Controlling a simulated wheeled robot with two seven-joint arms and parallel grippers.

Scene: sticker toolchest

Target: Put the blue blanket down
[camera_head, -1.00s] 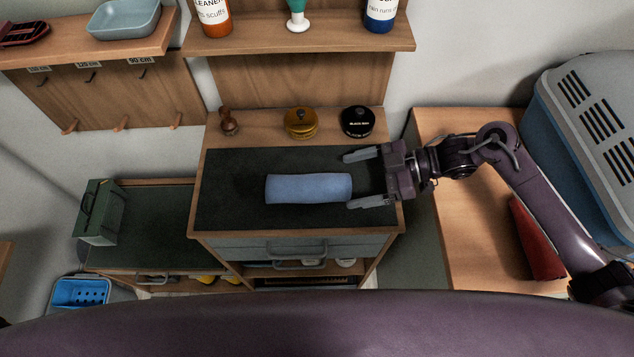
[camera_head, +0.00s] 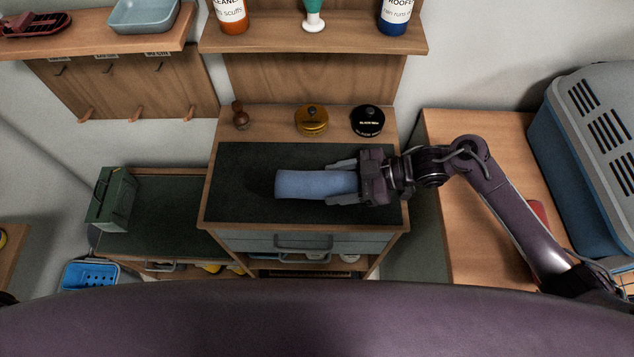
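The blue blanket (camera_head: 303,184) is a rolled, light blue bundle lying lengthwise on the dark green mat (camera_head: 245,209) on top of the wooden chest. My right gripper (camera_head: 341,181) reaches in from the right and is shut on the blanket's right end. One finger is along its far side and one along its near side. The left part of the blanket is uncovered, and its right tip is partly hidden by the gripper. My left gripper is not in view.
Behind the mat stand a brown wooden-handled item (camera_head: 240,116), a yellow tin (camera_head: 311,121) and a black tin (camera_head: 367,121). A shelf with bottles (camera_head: 310,39) overhangs the back. The mat's left part and front strip are clear. A grey-blue carrier (camera_head: 577,165) stands right.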

